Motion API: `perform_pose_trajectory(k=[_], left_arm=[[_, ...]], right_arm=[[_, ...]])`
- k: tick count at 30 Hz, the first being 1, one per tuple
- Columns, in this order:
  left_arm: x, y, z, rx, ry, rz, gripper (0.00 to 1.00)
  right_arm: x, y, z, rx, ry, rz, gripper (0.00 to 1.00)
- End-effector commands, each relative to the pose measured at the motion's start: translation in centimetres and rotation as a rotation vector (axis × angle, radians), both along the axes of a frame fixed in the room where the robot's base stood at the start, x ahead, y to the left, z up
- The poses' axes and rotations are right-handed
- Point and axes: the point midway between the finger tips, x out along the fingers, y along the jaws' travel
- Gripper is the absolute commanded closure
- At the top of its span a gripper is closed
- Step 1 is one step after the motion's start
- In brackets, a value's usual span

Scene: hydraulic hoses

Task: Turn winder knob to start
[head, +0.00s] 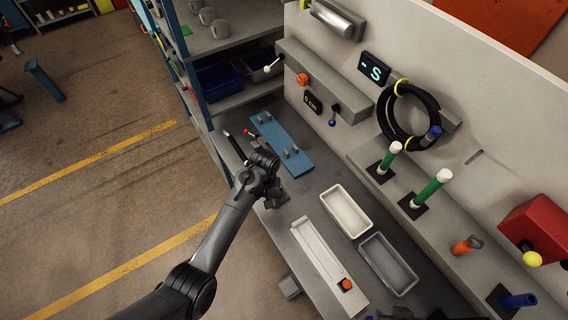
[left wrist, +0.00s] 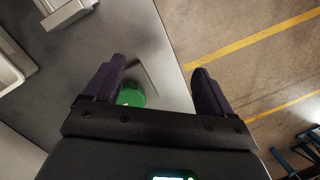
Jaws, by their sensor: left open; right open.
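The winder's grey wall panel carries an orange knob (head: 303,79), a lever with a blue ball (head: 333,114) and a lever with a white ball (head: 271,66). I cannot tell which one is the winder knob. A black hose coil (head: 385,118) with yellow ties hangs to their right. My left gripper (head: 276,199) is low over the bench's front edge, well apart from these controls. Its two fingers are spread with nothing held in the left wrist view (left wrist: 165,85). My right gripper (head: 405,315) barely shows as dark parts at the bottom edge.
A blue plate (head: 281,141) with pegs lies behind the left gripper. A white tray (head: 345,211), a grey tray (head: 388,264) and a long channel with an orange button (head: 346,284) lie to its right. A green round thing (left wrist: 131,95) shows near one finger.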

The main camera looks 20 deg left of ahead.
Motion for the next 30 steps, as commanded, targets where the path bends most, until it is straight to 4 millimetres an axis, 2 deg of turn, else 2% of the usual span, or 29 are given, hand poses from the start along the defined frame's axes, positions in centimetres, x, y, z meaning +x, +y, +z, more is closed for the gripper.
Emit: perform_pose_trajectory(k=[1,3,6,9,12,17,30], left_arm=[[1.8,-0.4,0.7,-0.005,-0.031,-0.003,0.16],[3.8,-0.7,2.5,-0.010,-0.075,-0.005,0.16],[6.0,-1.0,4.7,-0.016,-0.127,-0.006,0.16],[7.4,-1.2,6.1,-0.016,-0.160,-0.008,0.16],[8.1,-1.1,6.5,-0.016,-0.176,-0.007,0.16],[8.1,-1.1,5.0,-0.015,-0.177,-0.007,0.16],[8.2,-1.0,-1.8,-0.015,-0.178,-0.007,0.16]], right_arm=[[0.0,0.0,-1.1,0.000,0.000,0.000,0.57],[-0.1,0.0,-1.7,0.000,0.002,0.000,0.57],[-0.4,0.0,-2.5,0.000,0.010,0.000,0.57],[-1.0,0.0,-3.3,0.000,0.026,-0.001,0.57],[-1.1,0.0,-3.4,-0.001,0.029,-0.001,0.57],[-0.7,0.0,-3.1,0.000,0.018,0.000,0.57],[-0.6,0.0,-3.6,-0.001,0.015,0.000,0.57]])
